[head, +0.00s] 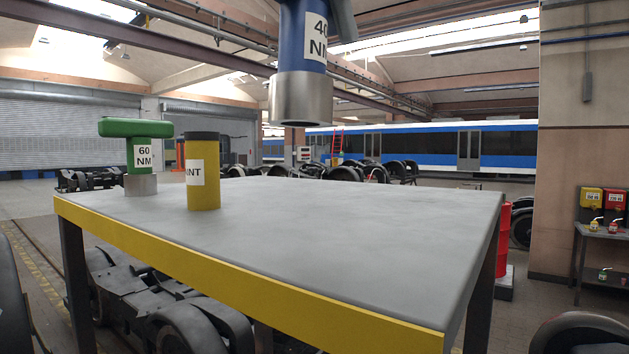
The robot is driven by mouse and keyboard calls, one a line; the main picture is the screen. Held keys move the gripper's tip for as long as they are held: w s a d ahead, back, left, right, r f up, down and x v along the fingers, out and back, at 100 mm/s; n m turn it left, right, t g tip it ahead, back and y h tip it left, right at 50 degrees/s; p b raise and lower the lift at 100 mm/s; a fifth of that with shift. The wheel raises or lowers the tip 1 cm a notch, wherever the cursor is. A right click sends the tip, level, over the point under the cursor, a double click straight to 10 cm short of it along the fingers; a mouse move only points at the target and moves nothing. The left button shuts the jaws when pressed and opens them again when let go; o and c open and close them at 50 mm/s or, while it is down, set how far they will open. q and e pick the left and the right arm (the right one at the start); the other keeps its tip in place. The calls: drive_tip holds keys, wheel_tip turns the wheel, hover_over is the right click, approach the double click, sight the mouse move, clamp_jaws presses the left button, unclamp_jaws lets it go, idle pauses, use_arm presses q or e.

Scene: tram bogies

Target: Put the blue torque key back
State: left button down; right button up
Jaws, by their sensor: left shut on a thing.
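The blue torque key (304,40) hangs upright at the top of the head view, with a grey metal socket at its lower end and a white label reading "40 NM", partly cut. It is in the air, apart from the table (330,235). Its top is outside the picture. My left gripper (341,16) shows only in part at the top edge, beside the key, and is shut on it. A green torque key (138,152) labelled "60 NM" stands upright on the table at the left. My right gripper is not in view.
A side table with red and yellow dispensers (591,199) is at the far right.

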use_arm(q)
drive_tip(key=shift+f+b, duration=1.85)
drive_tip(key=shift+f, duration=2.85)
drive_tip(key=c, duration=0.9)
unclamp_jaws()
drive_tip(key=shift+f, duration=0.15)
drive_tip(key=o, duration=0.3)
drive_tip(key=shift+o, duration=0.4)
